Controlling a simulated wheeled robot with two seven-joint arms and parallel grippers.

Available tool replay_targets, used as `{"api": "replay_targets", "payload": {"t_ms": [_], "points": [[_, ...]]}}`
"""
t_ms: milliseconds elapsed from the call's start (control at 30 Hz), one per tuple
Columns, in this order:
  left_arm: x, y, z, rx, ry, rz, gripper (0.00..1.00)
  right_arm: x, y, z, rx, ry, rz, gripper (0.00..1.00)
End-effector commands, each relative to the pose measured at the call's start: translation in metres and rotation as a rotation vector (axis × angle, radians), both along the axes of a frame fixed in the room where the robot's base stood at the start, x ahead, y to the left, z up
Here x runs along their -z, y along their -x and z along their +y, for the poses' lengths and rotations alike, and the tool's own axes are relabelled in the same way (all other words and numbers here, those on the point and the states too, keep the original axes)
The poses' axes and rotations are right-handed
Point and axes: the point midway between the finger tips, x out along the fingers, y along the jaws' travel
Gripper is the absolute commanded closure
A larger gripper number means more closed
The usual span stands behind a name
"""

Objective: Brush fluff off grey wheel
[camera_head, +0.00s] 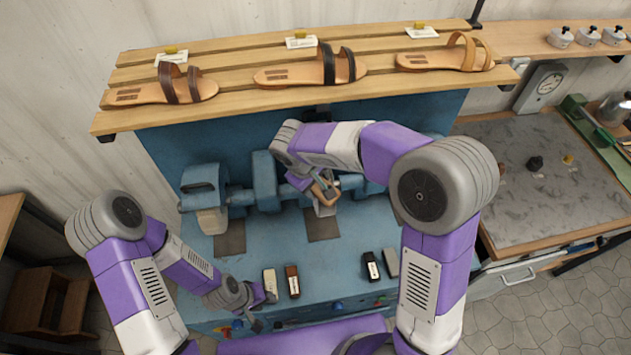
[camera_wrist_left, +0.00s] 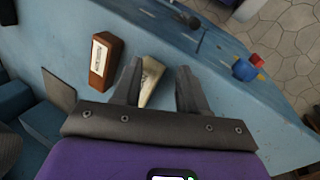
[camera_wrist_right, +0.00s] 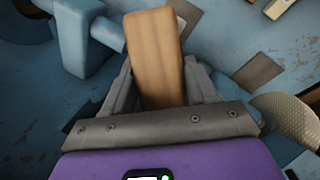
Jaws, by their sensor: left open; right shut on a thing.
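My right gripper (camera_head: 318,188) is shut on a tan wooden block-shaped thing, which looks like a brush back (camera_wrist_right: 155,58); no bristles show. It is by the blue grinding machine (camera_head: 265,182), close to the right-hand wheel (camera_head: 325,209). I cannot tell whether brush and wheel touch, and no fluff is clear. My left gripper (camera_head: 257,322) is open near the bench's front edge. In the left wrist view, a cream block (camera_wrist_left: 150,80) shows between its fingers, not gripped.
A second wheel (camera_head: 212,219) is at the machine's left. A brown block (camera_head: 293,281), a black block (camera_head: 371,265) and a grey block (camera_head: 391,262) lie on the blue bench (camera_head: 330,265). A shelf (camera_head: 235,90) with sandals overhangs behind. The bench's middle front is clear.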

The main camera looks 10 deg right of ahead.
Motion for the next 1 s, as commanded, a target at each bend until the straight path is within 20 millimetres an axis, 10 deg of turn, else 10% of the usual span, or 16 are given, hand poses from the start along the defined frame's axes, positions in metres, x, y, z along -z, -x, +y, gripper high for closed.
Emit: {"api": "replay_targets", "payload": {"t_ms": [1000], "points": [[0.011, 0.0, 0.0, 0.0, 0.0, 0.001, 0.57, 0.014, -0.008, -0.005, 0.002, 0.0, 0.0, 0.67]]}}
